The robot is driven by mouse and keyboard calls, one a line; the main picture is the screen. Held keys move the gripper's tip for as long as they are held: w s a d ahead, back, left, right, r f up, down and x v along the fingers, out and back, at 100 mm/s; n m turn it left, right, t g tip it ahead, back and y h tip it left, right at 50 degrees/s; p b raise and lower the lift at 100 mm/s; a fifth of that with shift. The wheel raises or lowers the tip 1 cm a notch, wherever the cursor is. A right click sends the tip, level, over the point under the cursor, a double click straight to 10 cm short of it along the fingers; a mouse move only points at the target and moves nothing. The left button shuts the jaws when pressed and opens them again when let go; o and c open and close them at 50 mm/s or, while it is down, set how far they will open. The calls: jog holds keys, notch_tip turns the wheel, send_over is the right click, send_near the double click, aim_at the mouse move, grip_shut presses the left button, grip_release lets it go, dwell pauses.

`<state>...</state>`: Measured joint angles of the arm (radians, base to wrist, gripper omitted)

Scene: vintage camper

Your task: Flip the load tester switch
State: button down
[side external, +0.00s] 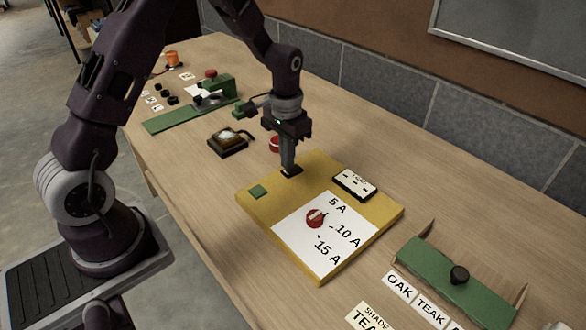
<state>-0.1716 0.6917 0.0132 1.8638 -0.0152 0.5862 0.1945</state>
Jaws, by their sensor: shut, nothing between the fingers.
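The load tester is a yellow board (323,273) lying flat on the wooden table. It carries a white panel marked 5 A, 10 A and 15 A with a red round knob (316,218), a white socket-like plate (355,184), a small green square (258,191) and a small dark switch (292,171) near its far corner. My gripper (289,168) points down with its fingers shut and empty, right at the dark switch. The fingertips partly hide the switch, so I cannot tell its position or whether they touch it.
A dark box-like gauge (228,142) and a red round object (275,145) stand behind the board. A green device (215,88) is farther back. A tiled wall borders the table.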

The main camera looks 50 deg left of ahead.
jog(key=shift+f, duration=0.9)
dwell(0.5)
jog(key=shift+r, duration=3.5)
notch_tip(320, 180, up, 5)
send_over(288, 172)
jog(key=s+d, duration=0.1)
jog(key=s, duration=0.1)
jog(key=s+d+r+t, duration=0.3)
jog(key=s+d+r, duration=0.1)
jog(key=s+r, duration=0.5)
jog(key=s+d+r+t, duration=0.2)
jog(key=s+r, duration=0.1)
jog(key=s, duration=1.1)
jog(key=shift+t, duration=0.3)
